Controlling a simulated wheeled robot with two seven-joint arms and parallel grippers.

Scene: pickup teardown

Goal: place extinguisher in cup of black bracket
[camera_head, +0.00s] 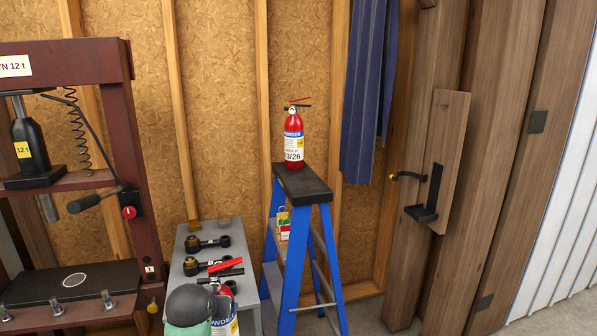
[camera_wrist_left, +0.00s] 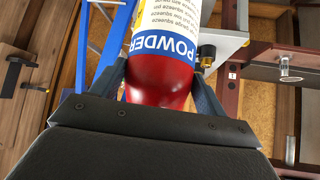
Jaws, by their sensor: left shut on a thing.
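A red extinguisher with a white and blue label (camera_head: 224,318) shows at the bottom of the head view, partly behind my left arm. In the left wrist view my left gripper (camera_wrist_left: 160,88) is shut around the red lower body of this extinguisher (camera_wrist_left: 160,72), with one finger on each side. The black bracket (camera_head: 435,187) is fixed to a wooden board on the right post. Its small cup (camera_head: 421,213) is at the bottom and looks empty, with a curved arm above. The bracket also shows at the left of the wrist view (camera_wrist_left: 14,74). My right gripper is not in view.
A second red extinguisher (camera_head: 293,138) stands on the black top of a blue stepladder (camera_head: 303,182), between the held one and the bracket. A grey bench (camera_head: 233,236) bears black parts. A dark red press (camera_head: 116,85) stands left. A blue cloth (camera_head: 364,95) hangs behind.

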